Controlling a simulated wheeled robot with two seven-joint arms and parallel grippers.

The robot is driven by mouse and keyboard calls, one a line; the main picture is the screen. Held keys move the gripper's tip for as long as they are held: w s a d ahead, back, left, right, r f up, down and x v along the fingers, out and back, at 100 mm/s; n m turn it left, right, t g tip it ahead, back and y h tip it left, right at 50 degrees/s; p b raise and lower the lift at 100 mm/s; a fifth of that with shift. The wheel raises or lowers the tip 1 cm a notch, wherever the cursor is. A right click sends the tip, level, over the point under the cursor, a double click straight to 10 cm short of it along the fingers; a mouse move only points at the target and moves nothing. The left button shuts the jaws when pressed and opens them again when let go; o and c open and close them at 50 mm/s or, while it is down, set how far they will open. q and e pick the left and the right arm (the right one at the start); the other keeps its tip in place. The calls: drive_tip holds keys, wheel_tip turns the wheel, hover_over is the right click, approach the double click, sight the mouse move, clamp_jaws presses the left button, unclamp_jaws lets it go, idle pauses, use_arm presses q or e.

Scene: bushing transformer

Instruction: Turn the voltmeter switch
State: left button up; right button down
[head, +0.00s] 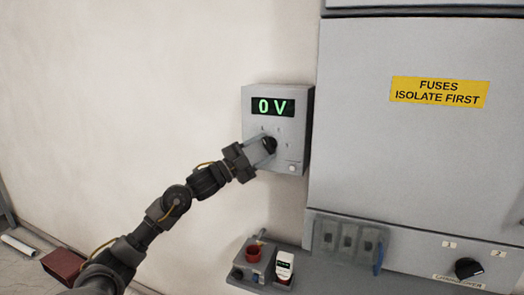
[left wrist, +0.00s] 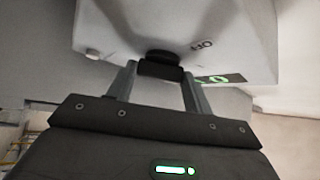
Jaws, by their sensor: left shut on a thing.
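The voltmeter (head: 300,105) is a grey box on the wall, left of the large cabinet. Its display (head: 273,107) reads 0 V in green. The black switch knob (head: 269,145) sits on its front below the display. My left gripper (head: 262,148) is at the knob and shut on it. In the left wrist view, the two fingers stand on either side of the black knob (left wrist: 160,68), against the voltmeter body (left wrist: 110,28). My right gripper is not in view.
A large grey cabinet (head: 400,150) with a yellow fuses label (head: 438,91) stands to the right. A red box (head: 63,266) lies at lower left. The wall left of the voltmeter is bare.

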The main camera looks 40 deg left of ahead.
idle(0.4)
use_arm(q)
drive_tip(key=o, duration=1)
drive_tip(key=b+v, duration=0.5)
drive_tip(key=v, duration=0.6)
